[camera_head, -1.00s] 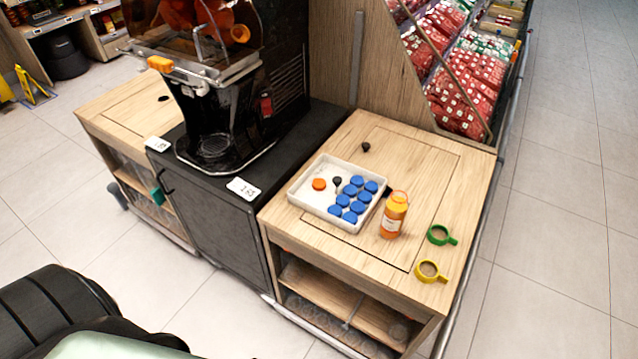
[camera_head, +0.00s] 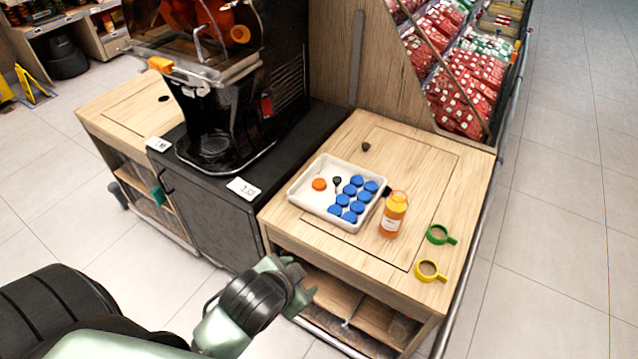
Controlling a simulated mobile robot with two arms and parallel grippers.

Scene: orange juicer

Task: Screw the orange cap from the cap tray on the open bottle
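The orange cap (camera_head: 319,184) lies in the left part of the white cap tray (camera_head: 313,209), apart from several blue caps (camera_head: 357,208). The bottle (camera_head: 393,216), filled with orange juice and bearing a white label, stands upright on the wooden counter just right of the tray. No separate cap shows on its top. My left gripper (camera_head: 306,283) is in front of the counter's near edge, below the tray in the picture. Its fingers look apart, with nothing between them. My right gripper is not in view.
A small dark knob (camera_head: 366,146) is behind the tray. The black juicer (camera_head: 215,130) stands left. The counter's back right is clear.

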